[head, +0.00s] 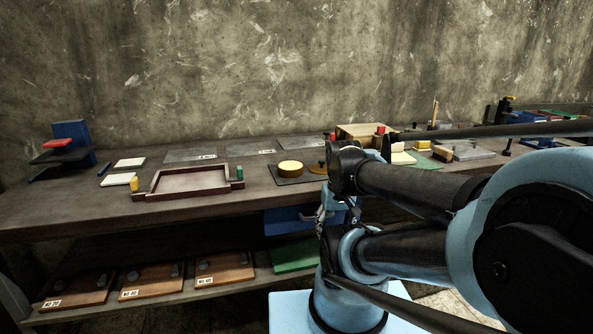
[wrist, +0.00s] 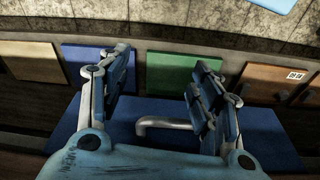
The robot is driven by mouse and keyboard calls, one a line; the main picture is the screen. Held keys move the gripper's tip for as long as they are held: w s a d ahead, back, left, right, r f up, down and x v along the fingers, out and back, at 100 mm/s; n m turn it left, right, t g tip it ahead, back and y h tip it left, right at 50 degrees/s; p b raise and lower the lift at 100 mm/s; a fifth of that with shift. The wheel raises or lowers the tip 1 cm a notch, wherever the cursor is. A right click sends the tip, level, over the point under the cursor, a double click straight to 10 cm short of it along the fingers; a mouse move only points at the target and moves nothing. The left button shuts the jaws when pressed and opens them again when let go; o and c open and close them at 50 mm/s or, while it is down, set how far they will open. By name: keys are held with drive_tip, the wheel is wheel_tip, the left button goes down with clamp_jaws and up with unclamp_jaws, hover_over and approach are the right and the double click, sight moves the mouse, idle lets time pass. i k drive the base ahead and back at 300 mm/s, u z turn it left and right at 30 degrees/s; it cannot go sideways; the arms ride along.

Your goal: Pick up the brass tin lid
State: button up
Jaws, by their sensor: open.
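A flat, round, brass-coloured piece with a small knob (head: 318,169), which looks like the tin lid, lies on the workbench (head: 70,205) in the head view, just left of my arm. A thicker yellow round block (head: 290,169) sits beside it on a dark plate. My gripper (wrist: 165,60) is open and empty, its two fingers spread apart in the wrist view. In the head view it hangs in front of the bench, below the top's front edge, partly hidden by my arm. The lid does not show in the wrist view.
A dark red frame (head: 188,195) stands left on the bench. A blue drawer with a grey handle (wrist: 165,124) is beneath my gripper. Brown boards and a green board (wrist: 173,74) lie on the lower shelf. A wooden box (head: 360,130) stands at the bench's back.

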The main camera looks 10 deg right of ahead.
sight(321, 168)
drive_tip(key=k, duration=0.5)
drive_tip(key=z, duration=0.95)
drive_tip(key=k, duration=1.15)
drive_tip(key=u, duration=0.7)
drive_tip(key=i, duration=1)
drive_tip(key=z, duration=0.05)
